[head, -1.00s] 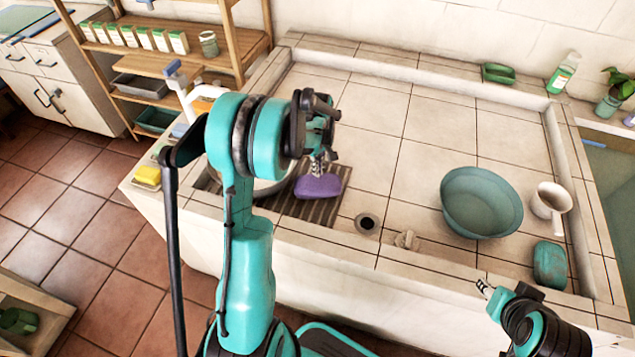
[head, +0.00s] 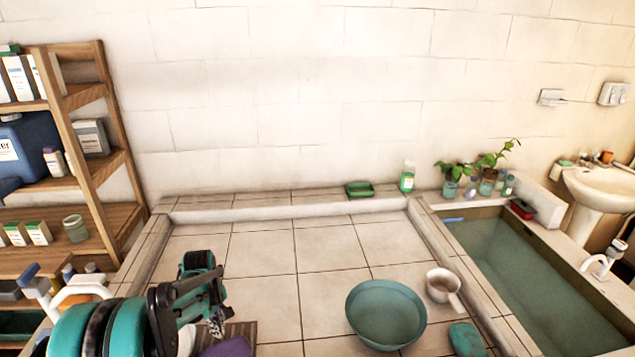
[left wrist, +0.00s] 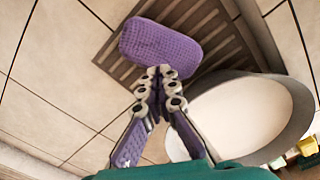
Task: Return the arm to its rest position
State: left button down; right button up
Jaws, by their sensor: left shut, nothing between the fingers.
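My left gripper (head: 216,326) is at the lower left of the head view, over the near left part of the tiled washbasin counter (head: 265,270). In the left wrist view its fingers (left wrist: 165,76) are shut with nothing between them. A purple sponge-like block (left wrist: 160,46) lies just beyond the fingertips on a dark slatted rack (left wrist: 222,42). The block (head: 230,347) is cut off by the bottom edge of the head view. Whether the fingertips touch it I cannot tell. My right gripper is out of view.
A round pale basin (left wrist: 236,112) stands beside the rack. A wooden shelf (head: 85,180) stands left; a water-filled trough (head: 530,275) lies right.

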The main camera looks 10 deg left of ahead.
pick_arm(q)
jog(key=s+d+r+m+t, duration=0.3)
jog(key=s+d+r+m, duration=0.35)
jog(key=d+r, duration=0.35)
jog(key=s+d+r+m+t, duration=0.1)
jog(key=s+d+m+t, duration=0.1)
jog(key=s, duration=0.4)
jog(key=s+d+r+m+t, duration=0.2)
jog(key=s+d+m, duration=0.2)
jog(key=s+m, duration=0.2)
jog(key=shift+d, duration=0.35)
jog(key=shift+r, duration=0.1)
